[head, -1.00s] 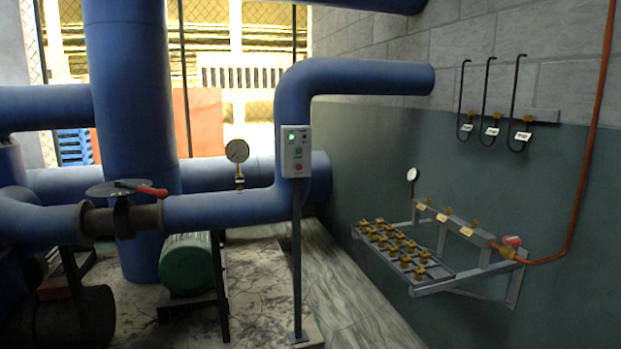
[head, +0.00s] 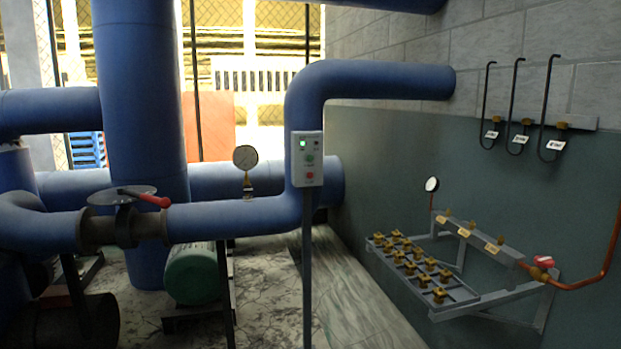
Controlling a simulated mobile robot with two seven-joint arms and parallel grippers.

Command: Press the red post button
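The red post button (head: 310,176) is the small red round button low on a light grey control box (head: 307,147). A green button (head: 309,159) sits above it, and a lit green indicator (head: 303,143) shows at the box's upper left. The box stands on a thin grey post (head: 307,260) in front of a blue pipe, near the middle of the head view. Neither of my grippers is in view.
A red-handled valve (head: 150,199) and a round gauge (head: 245,158) are on the blue pipe left of the post. A wall shelf with brass fittings (head: 425,275) juts out at right. Floor (head: 345,285) between post and shelf is clear.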

